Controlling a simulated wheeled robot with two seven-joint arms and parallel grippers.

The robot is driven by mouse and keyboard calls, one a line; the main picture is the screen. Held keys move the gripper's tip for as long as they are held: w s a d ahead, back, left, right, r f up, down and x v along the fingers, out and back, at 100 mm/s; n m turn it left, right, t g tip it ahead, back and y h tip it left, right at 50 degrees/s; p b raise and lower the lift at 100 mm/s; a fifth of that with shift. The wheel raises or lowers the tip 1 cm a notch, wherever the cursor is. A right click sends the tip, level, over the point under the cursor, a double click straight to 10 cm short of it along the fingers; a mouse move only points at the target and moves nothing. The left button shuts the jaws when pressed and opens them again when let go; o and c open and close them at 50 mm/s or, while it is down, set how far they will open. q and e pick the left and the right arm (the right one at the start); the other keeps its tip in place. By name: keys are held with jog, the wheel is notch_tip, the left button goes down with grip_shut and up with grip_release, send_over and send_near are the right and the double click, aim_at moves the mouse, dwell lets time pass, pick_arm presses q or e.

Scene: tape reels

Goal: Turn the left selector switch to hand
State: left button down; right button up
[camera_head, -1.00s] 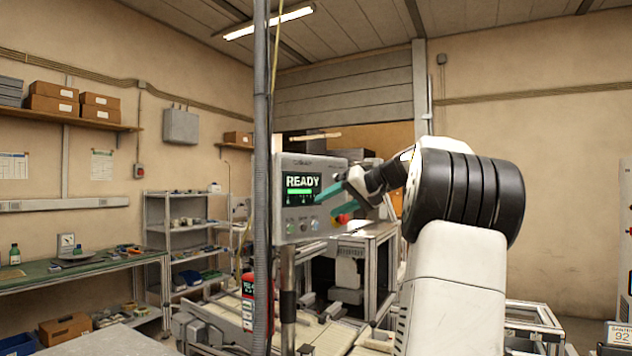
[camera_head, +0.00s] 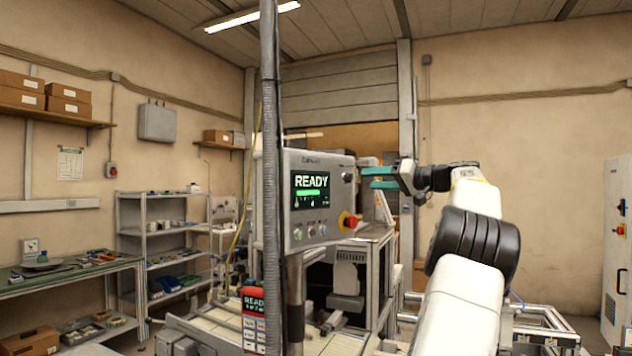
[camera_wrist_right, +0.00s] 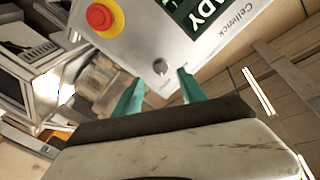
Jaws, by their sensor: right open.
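The control panel (camera_head: 316,168) stands on a post and shows READY on its screen. A row of small controls (camera_head: 311,231) sits below the screen; their settings are too small to read, and I cannot tell which is the left selector switch. A round grey knob (camera_head: 347,177) is at the panel's right side, and it also shows in the right wrist view (camera_wrist_right: 160,66). My right gripper (camera_head: 367,178) has teal fingers, open and empty, pointing left at the panel's right side. In the wrist view the fingertips (camera_wrist_right: 159,80) lie either side of the knob's lower edge, apparently short of it. My left gripper is out of view.
A red emergency stop (camera_head: 348,221) sticks out at the panel's lower right. A grey conduit (camera_head: 270,120) runs vertically by the panel's left edge. A red handheld unit (camera_head: 253,318) hangs below. A machine frame (camera_head: 380,270) stands behind.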

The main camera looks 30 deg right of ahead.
aim_at(352, 179)
jog(key=x, duration=0.7)
grip_shut()
